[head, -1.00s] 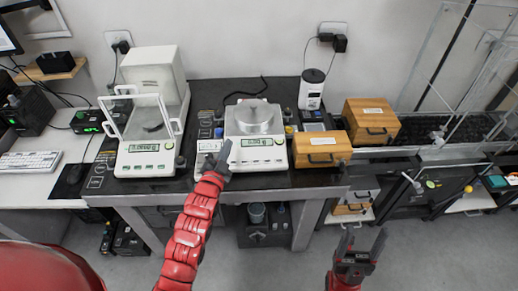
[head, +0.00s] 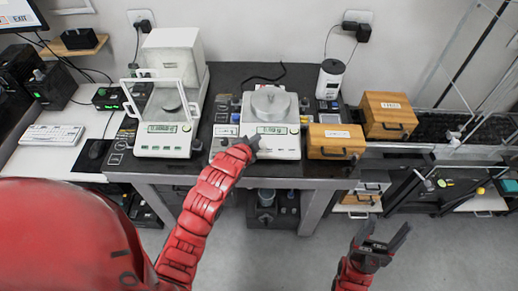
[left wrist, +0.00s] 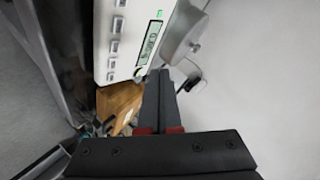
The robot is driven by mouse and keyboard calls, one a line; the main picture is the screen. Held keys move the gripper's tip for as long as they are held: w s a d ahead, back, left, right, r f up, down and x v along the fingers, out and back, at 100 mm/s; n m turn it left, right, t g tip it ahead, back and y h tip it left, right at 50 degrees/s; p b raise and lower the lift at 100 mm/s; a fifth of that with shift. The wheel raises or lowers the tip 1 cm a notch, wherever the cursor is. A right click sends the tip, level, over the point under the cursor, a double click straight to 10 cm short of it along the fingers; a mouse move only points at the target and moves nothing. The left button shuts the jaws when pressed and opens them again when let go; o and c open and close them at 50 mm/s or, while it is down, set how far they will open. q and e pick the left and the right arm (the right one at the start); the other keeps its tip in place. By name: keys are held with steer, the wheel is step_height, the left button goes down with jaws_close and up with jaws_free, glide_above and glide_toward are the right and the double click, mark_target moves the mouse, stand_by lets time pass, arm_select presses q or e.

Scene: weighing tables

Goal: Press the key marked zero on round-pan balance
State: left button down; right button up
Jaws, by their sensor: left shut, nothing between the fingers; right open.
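The round-pan balance (head: 288,143) is white with a round silver pan (head: 270,103), and stands on the dark weighing table. Its lit display (head: 271,130) is on the front panel. In the left wrist view its front panel (left wrist: 106,12) shows a row of grey keys (left wrist: 112,47) beside the display (left wrist: 149,43); key markings are too small to read. My left gripper (head: 254,143) is shut and empty at the left part of the panel, covering some of it. Its fingertips also show in the left wrist view (left wrist: 158,73); contact cannot be told. My right gripper (head: 388,236) is open and empty in front of the table.
A balance with a glass draft shield (head: 163,140) stands to the left. A keyboard (head: 52,134) lies far left. The floor in front is clear.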

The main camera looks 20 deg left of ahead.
arm_select(q)
steer(key=f+b, duration=0.1)
steer(key=f, duration=0.1)
steer(key=w+f+b, duration=0.1)
steer(key=f, duration=0.2)
steer(key=w+f+b, duration=0.1)
steer(key=f, duration=0.1)
steer(key=shift+a+f+b, duration=0.2)
steer(key=shift+a+b, duration=0.1)
steer(key=shift+b, duration=0.1)
steer(key=shift+w+f+b, duration=0.2)
steer(key=shift+f+b, duration=0.1)
steer(key=shift+f, duration=0.05)
stand_by(1.3)
steer(key=shift+w+a+f+b, duration=0.1)
steer(key=shift+f+b, duration=0.3)
steer(key=shift+b, duration=0.1)
steer(key=shift+w+f+b, duration=0.1)
steer(key=shift+f+b, duration=0.3)
stand_by(0.5)
steer(key=shift+r, duration=0.1)
steer(key=shift+s+r, duration=0.25)
steer(key=shift+r, duration=0.4)
steer(key=shift+r+p, duration=0.1)
steer(key=shift+p, duration=0.2)
